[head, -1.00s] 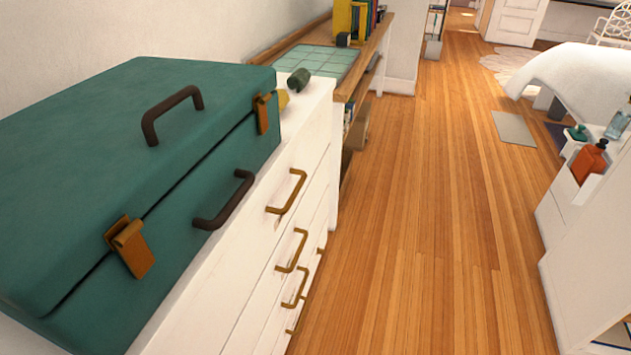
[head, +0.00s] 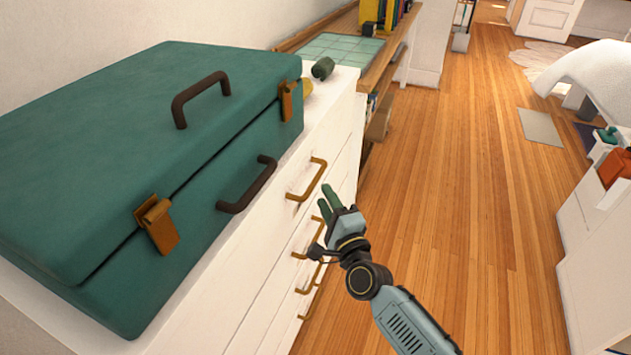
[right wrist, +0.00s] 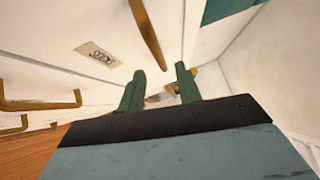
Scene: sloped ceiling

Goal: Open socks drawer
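A white chest of drawers (head: 281,233) has brass bar handles down its front. All the drawers I can see look shut. The topmost handle (head: 307,180) shows in the head view. My right gripper (head: 324,197) is beside and just below that handle, apart from it. In the right wrist view its two green fingers (right wrist: 160,78) are spread with nothing held between them. My left gripper is out of view.
A large green case (head: 150,150) with dark handles sits on the chest and reaches its front edge. A small dark green object (head: 322,68) lies behind it on the top. A wooden shelf (head: 395,52) stands beyond. The wooden floor (head: 470,190) to the right is clear.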

